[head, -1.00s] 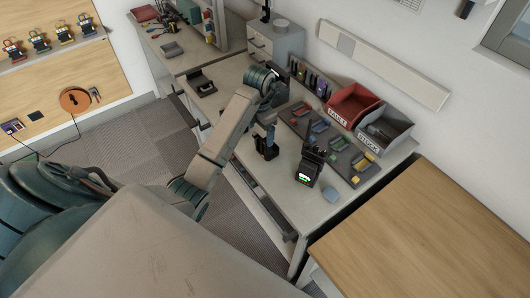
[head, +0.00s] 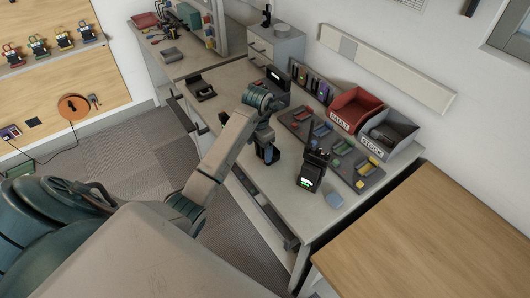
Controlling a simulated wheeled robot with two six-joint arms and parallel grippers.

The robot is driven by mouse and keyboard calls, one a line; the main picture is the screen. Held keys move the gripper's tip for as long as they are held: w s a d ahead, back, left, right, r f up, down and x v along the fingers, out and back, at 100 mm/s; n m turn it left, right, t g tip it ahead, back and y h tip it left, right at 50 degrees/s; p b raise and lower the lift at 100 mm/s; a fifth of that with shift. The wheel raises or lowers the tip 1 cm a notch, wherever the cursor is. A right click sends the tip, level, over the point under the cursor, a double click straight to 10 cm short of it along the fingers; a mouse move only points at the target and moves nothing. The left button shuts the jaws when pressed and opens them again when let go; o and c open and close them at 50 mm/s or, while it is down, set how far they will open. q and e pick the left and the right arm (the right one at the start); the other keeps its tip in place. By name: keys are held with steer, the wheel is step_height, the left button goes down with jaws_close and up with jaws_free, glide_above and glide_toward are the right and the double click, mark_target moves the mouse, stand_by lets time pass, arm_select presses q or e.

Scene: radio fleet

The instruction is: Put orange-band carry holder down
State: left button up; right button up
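My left arm reaches over the grey workbench, and my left gripper (head: 266,138) points down near the bench's front edge. A small dark block-like thing (head: 268,154) shows right beneath the fingers, with a little blue on it. It may be the carry holder, but no orange band shows. The fingers are too small and partly hidden by my wrist to tell whether they are closed on it, or whether it touches the bench. A black handheld radio (head: 311,172) with a lit green display stands to the right. My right gripper is not in view.
A grey tray (head: 342,164) with coloured parts lies behind the radio. A red FAULT bin (head: 355,106) and a grey STOCK bin (head: 391,133) stand at the back. A wooden table (head: 430,235) is at right.

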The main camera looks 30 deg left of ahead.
arm_select(q)
steer(key=c, duration=1.1)
steer(key=shift+r, duration=0.1)
